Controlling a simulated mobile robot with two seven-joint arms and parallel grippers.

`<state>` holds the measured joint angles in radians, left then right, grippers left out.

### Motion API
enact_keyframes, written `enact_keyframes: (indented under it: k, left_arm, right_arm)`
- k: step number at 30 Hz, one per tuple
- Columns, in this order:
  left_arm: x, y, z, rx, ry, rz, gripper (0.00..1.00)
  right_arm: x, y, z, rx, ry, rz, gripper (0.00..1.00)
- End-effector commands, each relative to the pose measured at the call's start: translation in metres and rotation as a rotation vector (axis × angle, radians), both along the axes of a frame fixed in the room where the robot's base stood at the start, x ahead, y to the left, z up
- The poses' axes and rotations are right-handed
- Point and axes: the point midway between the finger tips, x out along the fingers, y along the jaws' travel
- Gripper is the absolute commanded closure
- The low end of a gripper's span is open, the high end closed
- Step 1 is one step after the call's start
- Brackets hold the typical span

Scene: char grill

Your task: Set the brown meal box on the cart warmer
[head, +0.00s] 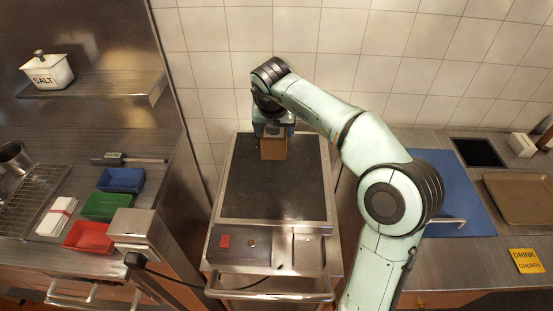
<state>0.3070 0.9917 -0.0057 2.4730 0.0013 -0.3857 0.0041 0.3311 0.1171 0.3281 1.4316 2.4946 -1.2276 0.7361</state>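The brown meal box (273,149) is at the back of the cart warmer, over its dark top plate (270,190). My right gripper (273,131) reaches in from the right and points down at the box from above. Its fingers appear closed on the upper part of the box, and they hide that part. I cannot tell whether the bottom of the box touches the plate or is slightly above it. My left gripper is not in view.
The cart has a front panel with a red switch (225,241) and a handle (270,294). Blue (121,180), green (106,206) and red (88,237) trays stand on the left counter. A blue mat (462,195) and brown tray (520,198) lie on the right counter.

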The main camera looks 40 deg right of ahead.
Motion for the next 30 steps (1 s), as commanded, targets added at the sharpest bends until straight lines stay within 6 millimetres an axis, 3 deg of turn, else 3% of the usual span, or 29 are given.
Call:
enact_keyframes:
  k: [5, 21, 30]
  left_arm:
    - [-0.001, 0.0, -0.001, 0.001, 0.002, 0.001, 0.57]
    - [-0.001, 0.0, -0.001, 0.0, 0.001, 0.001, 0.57]
    - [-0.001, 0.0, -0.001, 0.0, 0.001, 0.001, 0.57]
  right_arm:
    - [0.0, 0.0, -0.007, -0.002, 0.0, 0.001, 0.66]
    - [-0.001, 0.001, -0.139, 0.0, 0.004, 0.002, 0.66]
    - [-0.001, 0.001, -0.17, 0.001, 0.002, 0.001, 0.66]
